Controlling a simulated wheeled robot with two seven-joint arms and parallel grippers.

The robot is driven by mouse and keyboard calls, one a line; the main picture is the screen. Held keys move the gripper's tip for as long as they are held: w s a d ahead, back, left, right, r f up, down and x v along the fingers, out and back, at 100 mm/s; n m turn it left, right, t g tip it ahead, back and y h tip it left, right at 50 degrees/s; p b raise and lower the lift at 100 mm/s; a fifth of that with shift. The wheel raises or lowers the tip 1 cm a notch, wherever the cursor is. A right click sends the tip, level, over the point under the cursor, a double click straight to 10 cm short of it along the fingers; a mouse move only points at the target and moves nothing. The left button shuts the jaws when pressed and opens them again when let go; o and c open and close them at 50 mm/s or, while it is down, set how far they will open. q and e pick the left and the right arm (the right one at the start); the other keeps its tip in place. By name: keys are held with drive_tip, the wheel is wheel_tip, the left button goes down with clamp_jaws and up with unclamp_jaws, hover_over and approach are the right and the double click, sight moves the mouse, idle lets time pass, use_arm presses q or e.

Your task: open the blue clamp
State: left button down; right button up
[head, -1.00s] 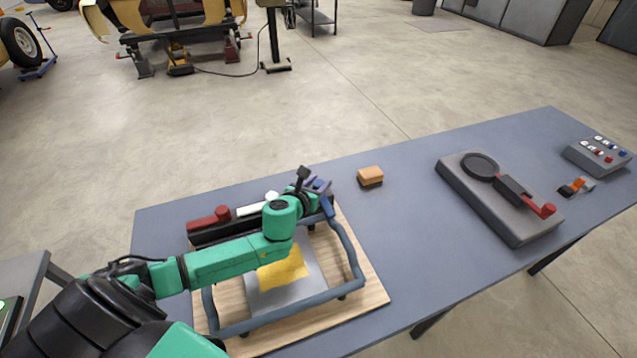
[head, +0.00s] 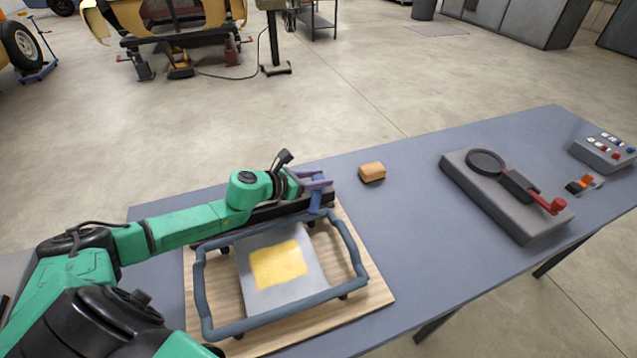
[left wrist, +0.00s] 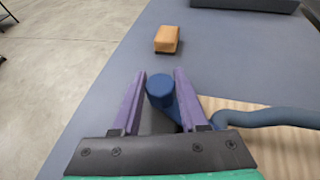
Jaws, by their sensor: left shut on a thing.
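The blue clamp (head: 316,203) stands at the far right corner of the blue-grey tube frame (head: 357,258). Its upper part passes between the purple fingers of my left gripper (head: 318,180). In the left wrist view its round blue knob (left wrist: 160,90) sits between the fingers (left wrist: 157,100), which are shut on it. The lower part of the clamp is partly hidden by the fingers and the frame. My right gripper is not in view.
The frame surrounds a grey plate (head: 313,268) with a yellow patch (head: 278,265) on a wooden board (head: 370,308). An orange-and-dark block (head: 372,172) lies beyond. A grey device with a red handle (head: 480,200) and a button box (head: 603,152) stand right.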

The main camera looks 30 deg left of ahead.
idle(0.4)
use_arm(q)
drive_tip(key=shift+c, duration=2.1)
unclamp_jaws()
